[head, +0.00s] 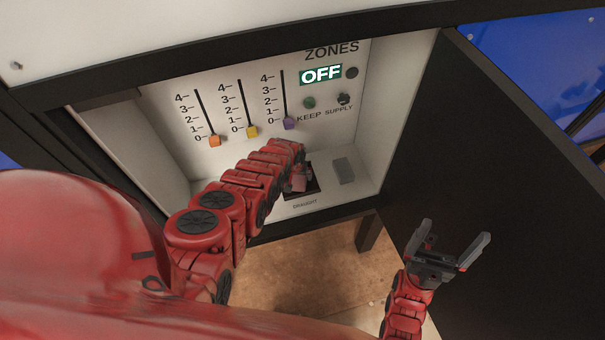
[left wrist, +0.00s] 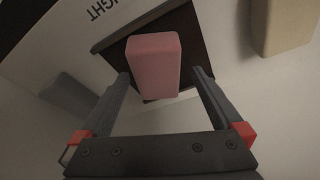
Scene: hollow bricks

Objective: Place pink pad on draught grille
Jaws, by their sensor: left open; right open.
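The pink pad (left wrist: 153,62) stands on the dark draught grille (left wrist: 113,37) in the left wrist view. In the head view the pad (head: 299,183) shows only in part past my left arm, over the dark grille (head: 316,188) on the cabinet floor. My left gripper (left wrist: 163,78) is open, with one finger on each side of the pad. My right gripper (head: 454,247) is open and empty, in front of the dark door.
A grey block (head: 343,170) lies right of the grille. The back panel has orange (head: 214,141), yellow (head: 251,132) and purple (head: 289,123) sliders, a lit OFF sign (head: 321,75) and knobs. The open black door (head: 500,170) bounds the right side.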

